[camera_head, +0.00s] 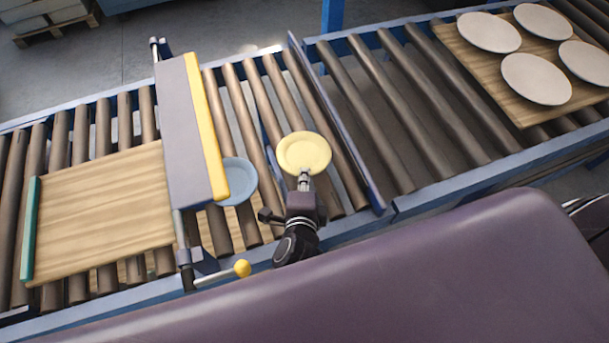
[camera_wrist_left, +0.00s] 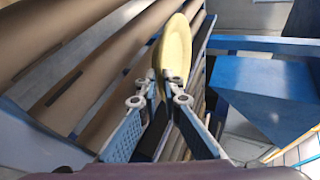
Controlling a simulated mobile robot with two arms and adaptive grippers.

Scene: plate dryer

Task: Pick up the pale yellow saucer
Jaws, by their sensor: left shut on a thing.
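The pale yellow saucer (camera_head: 304,151) is a small round dish with a raised rim, over the rollers in the middle of the head view. My left gripper (camera_head: 305,179) is shut on its near edge. In the left wrist view the saucer (camera_wrist_left: 174,45) stands out beyond the fingertips, seen nearly edge-on, and my left gripper (camera_wrist_left: 168,90) has its fingers closed at the saucer's near rim. I cannot tell whether the saucer touches the rollers. My right gripper does not show.
A blue plate (camera_head: 237,181) lies left of the saucer, partly under a grey and yellow bar (camera_head: 190,130). A wooden board (camera_head: 105,215) lies at the left. Several pale plates rest on another board (camera_head: 480,60) at the top right.

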